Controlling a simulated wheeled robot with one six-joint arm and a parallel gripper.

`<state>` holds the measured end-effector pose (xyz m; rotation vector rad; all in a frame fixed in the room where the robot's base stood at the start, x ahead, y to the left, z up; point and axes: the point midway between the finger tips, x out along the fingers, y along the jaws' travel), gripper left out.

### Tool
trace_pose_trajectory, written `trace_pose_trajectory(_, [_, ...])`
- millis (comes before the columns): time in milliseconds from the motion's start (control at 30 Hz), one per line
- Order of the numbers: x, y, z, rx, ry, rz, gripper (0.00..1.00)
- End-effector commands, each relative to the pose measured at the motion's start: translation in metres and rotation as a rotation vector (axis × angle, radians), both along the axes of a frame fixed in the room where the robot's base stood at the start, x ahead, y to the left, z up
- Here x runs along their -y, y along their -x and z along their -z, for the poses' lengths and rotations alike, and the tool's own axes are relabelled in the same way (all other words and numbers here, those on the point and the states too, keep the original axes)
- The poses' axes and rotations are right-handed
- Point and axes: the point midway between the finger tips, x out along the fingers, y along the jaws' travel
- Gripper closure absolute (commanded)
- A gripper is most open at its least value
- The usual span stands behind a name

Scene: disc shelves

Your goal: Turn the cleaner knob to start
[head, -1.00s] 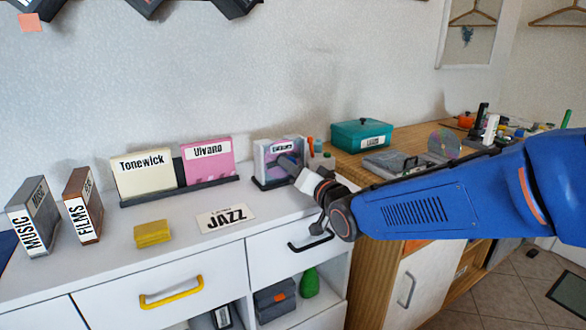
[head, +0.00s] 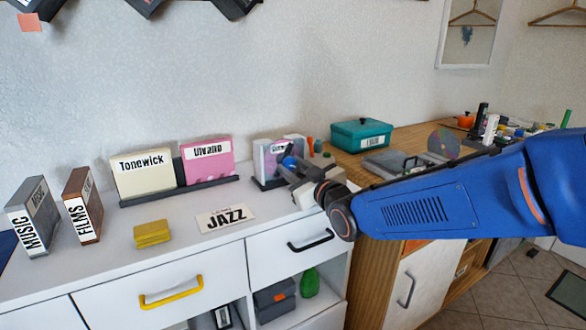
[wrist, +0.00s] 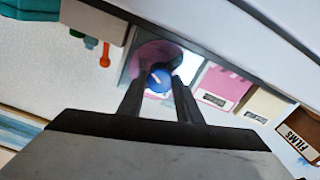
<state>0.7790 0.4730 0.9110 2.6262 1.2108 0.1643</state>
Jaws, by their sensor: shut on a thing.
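The cleaner (head: 262,162) stands on the white counter at the back, partly hidden behind my gripper in the head view. In the wrist view its pinkish disc (wrist: 150,50) shows behind a round blue knob (wrist: 160,80) with a pale mark. The knob also shows as a small blue spot in the head view (head: 289,161). My gripper (wrist: 161,84) has one dark finger on each side of the knob and is shut on it. In the head view my gripper (head: 288,166) reaches in from the right.
Cream (head: 142,173) and pink (head: 207,162) cases stand left of the cleaner. A JAZZ card (head: 225,217) and yellow block (head: 152,233) lie in front of them. Small coloured bottles (head: 318,147) and a teal box (head: 361,134) are to the right.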

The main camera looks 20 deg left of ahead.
Motion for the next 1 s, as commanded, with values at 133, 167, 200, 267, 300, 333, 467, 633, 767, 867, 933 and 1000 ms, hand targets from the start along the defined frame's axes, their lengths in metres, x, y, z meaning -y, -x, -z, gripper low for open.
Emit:
trace_pose_trajectory(133, [0.0003, 0.0000, 0.0004, 0.104, 0.090, 0.000, 0.91])
trace_pose_trajectory(167, [0.0003, 0.0000, 0.0004, 0.126, 0.109, 0.000, 0.91])
trace_pose_trajectory(200, [0.0003, 0.0000, 0.0004, 0.155, 0.134, 0.000, 0.91])
trace_pose_trajectory(267, [0.0003, 0.0000, 0.0004, 0.199, 0.171, 0.000, 0.91])
trace_pose_trajectory(300, [0.0003, 0.0000, 0.0004, 0.227, 0.195, 0.000, 0.91])
trace_pose_trajectory(333, [0.0003, 0.0000, 0.0004, 0.249, 0.214, 0.000, 0.91])
trace_pose_trajectory(467, [0.0004, 0.0000, 0.0004, 0.343, 0.294, 0.000, 0.91])
trace_pose_trajectory(633, [0.0004, 0.0000, 0.0004, 0.465, 0.399, -0.001, 0.91])
trace_pose_trajectory(767, [0.0004, 0.0000, 0.0004, 0.560, 0.480, -0.001, 0.91])
trace_pose_trajectory(867, [0.0004, 0.0000, 0.0005, 0.632, 0.541, -0.001, 0.91])
trace_pose_trajectory(933, [0.0003, 0.0001, 0.0004, 0.682, 0.584, -0.001, 0.91])
trace_pose_trajectory(1000, [0.0003, 0.0001, 0.0005, 0.732, 0.627, -0.001, 0.91])
